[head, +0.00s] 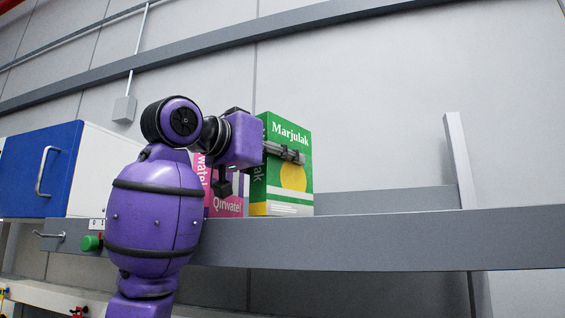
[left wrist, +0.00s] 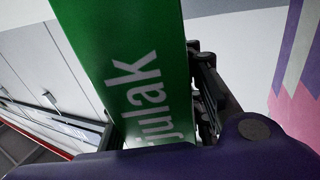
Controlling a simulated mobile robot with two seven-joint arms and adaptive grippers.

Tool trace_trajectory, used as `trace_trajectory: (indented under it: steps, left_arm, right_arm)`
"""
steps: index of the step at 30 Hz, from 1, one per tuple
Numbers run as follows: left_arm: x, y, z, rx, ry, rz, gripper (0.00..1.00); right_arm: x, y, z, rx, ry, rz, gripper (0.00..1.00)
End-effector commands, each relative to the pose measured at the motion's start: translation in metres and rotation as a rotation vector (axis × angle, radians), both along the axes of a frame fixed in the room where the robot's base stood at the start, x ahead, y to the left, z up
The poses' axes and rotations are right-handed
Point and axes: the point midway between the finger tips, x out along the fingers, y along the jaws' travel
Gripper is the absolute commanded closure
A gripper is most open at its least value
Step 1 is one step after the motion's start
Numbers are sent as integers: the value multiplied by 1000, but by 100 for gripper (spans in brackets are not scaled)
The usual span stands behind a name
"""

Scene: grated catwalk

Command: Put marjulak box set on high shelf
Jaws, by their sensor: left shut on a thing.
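The green Marjulak box (head: 290,195), with white lettering and a yellow disc, stands upright at the grey high shelf (head: 400,240). I cannot tell whether its base rests on the shelf, as the front beam is just below it. My left gripper (head: 284,152) is shut on the upper part of the box, with a dark finger across its front. In the left wrist view the box's green side (left wrist: 135,70) fills the middle, with a dark finger along its right. My right gripper is in neither view.
A pink Qirwatel box (head: 226,206) stands left of the green box, partly behind my arm. A blue-fronted white cabinet (head: 60,170) is further left. The shelf to the right is clear up to a pale upright post (head: 459,160).

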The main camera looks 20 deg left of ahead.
Motion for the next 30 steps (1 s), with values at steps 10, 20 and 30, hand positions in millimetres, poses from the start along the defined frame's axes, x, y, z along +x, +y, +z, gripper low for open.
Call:
trace_trajectory:
  steps: [10, 20, 30]
  left_arm:
    - [-2, 1, -3, -2, -6, 1, 100]
    - [-1, 0, -6, 0, -3, 1, 47]
    - [-5, 3, -3, 0, -4, 2, 47]
  right_arm:
    - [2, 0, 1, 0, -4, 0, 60]
    - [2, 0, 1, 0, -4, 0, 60]
    - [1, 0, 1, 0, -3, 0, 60]
